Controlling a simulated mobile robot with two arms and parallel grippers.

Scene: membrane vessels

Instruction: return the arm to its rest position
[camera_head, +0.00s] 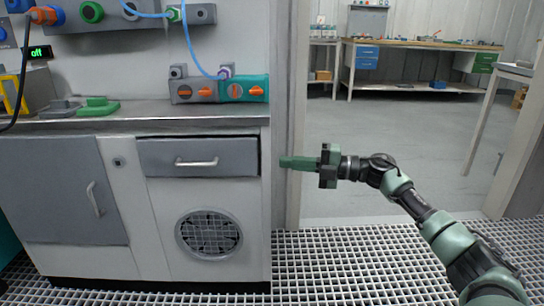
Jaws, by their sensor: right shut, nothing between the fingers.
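My right gripper (300,162) is at the middle of the head view, its green fingers shut with nothing between them. It points left toward the right edge of the grey and white cabinet (136,220), level with the drawer (198,157). I cannot tell the exact gap to the cabinet's side. My right arm reaches in from the lower right corner. My left gripper does not show.
The worktop (150,122) carries green and grey fittings and a teal block with orange valves (245,89). Blue tubing hangs above it. A doorway right of the cabinet opens onto clear grey floor (400,130) and a far workbench (420,43). Grating (340,260) covers the near floor.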

